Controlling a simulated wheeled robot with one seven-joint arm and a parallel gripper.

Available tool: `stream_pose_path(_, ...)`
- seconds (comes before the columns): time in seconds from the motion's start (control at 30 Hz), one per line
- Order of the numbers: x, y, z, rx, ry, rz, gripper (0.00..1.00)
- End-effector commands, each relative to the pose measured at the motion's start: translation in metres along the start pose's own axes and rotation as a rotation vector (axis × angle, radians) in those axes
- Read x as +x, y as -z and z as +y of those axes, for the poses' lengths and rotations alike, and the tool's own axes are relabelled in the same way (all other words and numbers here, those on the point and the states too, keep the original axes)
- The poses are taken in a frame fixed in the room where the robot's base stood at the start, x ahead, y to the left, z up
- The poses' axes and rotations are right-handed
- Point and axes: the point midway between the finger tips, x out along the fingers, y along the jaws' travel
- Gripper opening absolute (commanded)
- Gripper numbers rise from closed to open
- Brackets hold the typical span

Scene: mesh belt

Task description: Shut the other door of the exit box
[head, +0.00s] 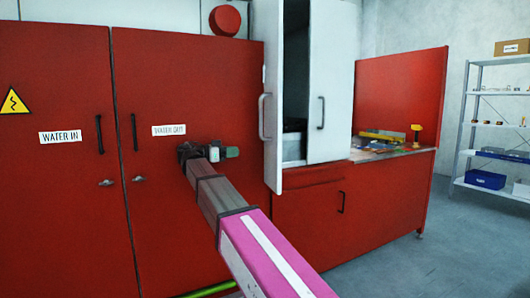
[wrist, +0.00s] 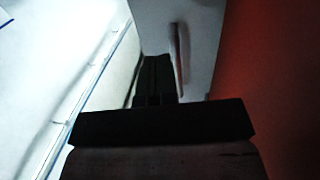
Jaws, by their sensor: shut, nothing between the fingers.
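The white exit box stands in the red housing, with a dark opening (head: 296,75) between its two doors. The left door (head: 273,160) stands open, seen at a steep angle, with a bar handle (head: 264,117). The right door (head: 335,60) shows its front face and a dark handle (head: 321,112); I cannot tell if it is fully closed. My gripper (head: 230,152) is left of the left door, in front of the red cabinet. In the wrist view my gripper (wrist: 155,78) is shut and empty, near a white panel with a handle (wrist: 179,55); contact is unclear.
Red cabinet doors (head: 180,90) marked WATER IN and WATER OUT fill the left side. A red bench (head: 385,195) with small items on top is at the right. A metal shelf (head: 466,120) stands against the far right wall. Grey floor (head: 460,255) is open at the right.

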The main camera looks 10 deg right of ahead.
Motion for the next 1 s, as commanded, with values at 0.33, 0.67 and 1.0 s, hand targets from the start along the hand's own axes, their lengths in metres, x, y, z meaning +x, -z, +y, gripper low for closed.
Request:
stream_pose_path(0.33, 0.039, 0.002, 0.002, 0.007, -0.004, 0.004, 0.0)
stream_pose_path(0.67, 0.101, 0.002, 0.002, 0.005, -0.005, 0.003, 0.0)
stream_pose_path(1.0, 0.136, 0.002, 0.001, 0.005, -0.001, 0.003, 0.0)
